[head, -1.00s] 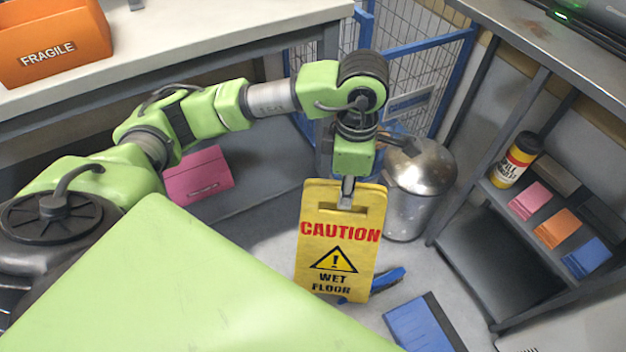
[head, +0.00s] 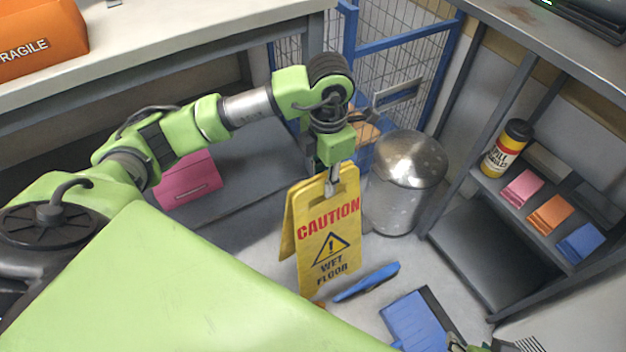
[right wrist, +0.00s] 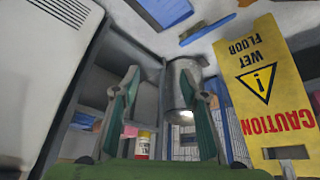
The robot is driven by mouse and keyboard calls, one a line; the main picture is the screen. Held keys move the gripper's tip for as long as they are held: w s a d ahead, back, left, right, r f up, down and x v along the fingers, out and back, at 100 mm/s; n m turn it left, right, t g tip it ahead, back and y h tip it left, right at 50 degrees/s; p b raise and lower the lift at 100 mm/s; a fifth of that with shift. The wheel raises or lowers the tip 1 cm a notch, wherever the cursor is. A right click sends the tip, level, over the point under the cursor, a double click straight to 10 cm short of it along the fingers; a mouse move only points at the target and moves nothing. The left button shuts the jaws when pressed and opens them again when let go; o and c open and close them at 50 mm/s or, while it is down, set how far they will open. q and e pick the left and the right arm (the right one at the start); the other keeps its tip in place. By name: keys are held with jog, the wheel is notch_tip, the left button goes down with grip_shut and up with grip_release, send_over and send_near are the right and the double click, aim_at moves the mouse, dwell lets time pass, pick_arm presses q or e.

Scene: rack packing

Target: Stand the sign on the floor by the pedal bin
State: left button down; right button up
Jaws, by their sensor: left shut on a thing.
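The yellow caution sign (head: 328,240) hangs upright from my left gripper (head: 332,186), which is shut on its top edge near the handle slot. Its rear panel (head: 288,225) shows at the left, slightly spread. I cannot tell whether its feet touch the floor. The silver pedal bin (head: 405,185) stands just right of the sign, apart from it in the picture. In the right wrist view the sign (right wrist: 265,80) appears upside down at the right, and the bin (right wrist: 184,88) shows between the open, empty fingers of my right gripper (right wrist: 165,95).
A blue brush-like item (head: 367,281) and a blue flat item (head: 415,322) lie on the floor near the sign. A pink box (head: 188,180) is at the left. A blue wire cage (head: 400,60) stands behind, and a shelf unit (head: 515,220) at the right.

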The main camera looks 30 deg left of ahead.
pick_arm(q)
jog(key=w+a+f+b, duration=0.1)
jog(key=w+a+f, duration=0.1)
jog(key=f, duration=0.3)
jog(key=w+a+f+b, duration=0.2)
jog(key=w+a+f, duration=0.1)
jog(key=f, duration=0.2)
jog(key=shift+w+a, duration=0.25)
jog(key=shift+a, duration=0.05)
pick_arm(e)
jog(key=w+a+r+t+y, duration=0.1)
jog(key=w+a+r+t, duration=0.1)
jog(key=w+r+t, duration=0.2)
jog(key=w+a+r+t+y, duration=0.1)
jog(key=w+a+r+t, duration=0.2)
jog(key=w+r, duration=0.6)
jog(key=w+t, duration=0.1)
jog(key=t, duration=0.1)
jog(key=shift+a+r+n+t+y, duration=0.25)
jog(key=shift+n+t+y, duration=0.05)
jog(key=shift+y, duration=0.1)
pick_arm(q)
jog(key=shift+f+b, duration=0.15)
jog(key=shift+b, duration=0.15)
pick_arm(e)
jog(key=shift+w+r, duration=0.15)
jog(key=shift+r, duration=0.05)
